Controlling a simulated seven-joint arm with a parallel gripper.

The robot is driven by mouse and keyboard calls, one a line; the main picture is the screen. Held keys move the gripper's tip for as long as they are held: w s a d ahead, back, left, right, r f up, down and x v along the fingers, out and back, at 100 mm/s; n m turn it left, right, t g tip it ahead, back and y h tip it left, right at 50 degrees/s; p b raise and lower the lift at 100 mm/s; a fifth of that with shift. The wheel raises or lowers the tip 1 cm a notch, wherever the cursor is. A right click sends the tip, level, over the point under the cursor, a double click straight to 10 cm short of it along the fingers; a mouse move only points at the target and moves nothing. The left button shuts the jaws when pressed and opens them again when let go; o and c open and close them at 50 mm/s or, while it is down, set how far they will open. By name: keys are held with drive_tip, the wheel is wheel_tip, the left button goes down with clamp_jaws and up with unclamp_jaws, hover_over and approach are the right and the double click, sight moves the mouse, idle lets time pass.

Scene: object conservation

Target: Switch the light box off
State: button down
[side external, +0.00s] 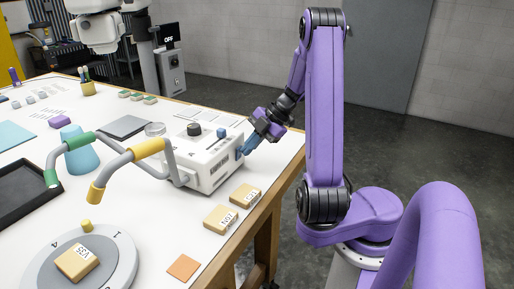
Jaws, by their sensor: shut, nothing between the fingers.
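A white box (208,165) with a black knob (194,129), a small blue block or button (222,132) and dark lettering on its front stands near the table's right edge; it appears to be the light box. My gripper (245,149) is shut and empty, with its blue fingers pointing down and left at the right end of the box. A small blue part shows at that end beside the fingertips. I cannot tell whether the fingertips touch it, or which way any switch is set.
Labelled tan blocks (221,219) lie in front of the box, near the table edge. Grey bent tubes with green and yellow sleeves (148,148) rise at its left. A round grey dial (108,265) stands front left. A screen reading OFF (169,38) is behind.

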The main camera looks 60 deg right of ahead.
drive_tip(key=shift+w, duration=0.15)
drive_tip(key=shift+w+r, duration=0.45)
drive_tip(key=shift+w, duration=0.35)
idle(0.3)
drive_tip(key=shift+r, duration=0.15)
drive_tip(key=shift+w+a+r, duration=0.1)
drive_tip(key=shift+a+r, duration=0.05)
drive_tip(key=shift+r, duration=0.6)
drive_tip(key=shift+s, duration=0.5)
approach(236, 145)
drive_tip(key=s+r, duration=0.1)
drive_tip(key=s, duration=0.1)
drive_tip(key=s+d+r, duration=0.1)
drive_tip(key=s+r, duration=0.1)
drive_tip(key=shift+s+d, duration=0.1)
drive_tip(key=shift+s, duration=0.05)
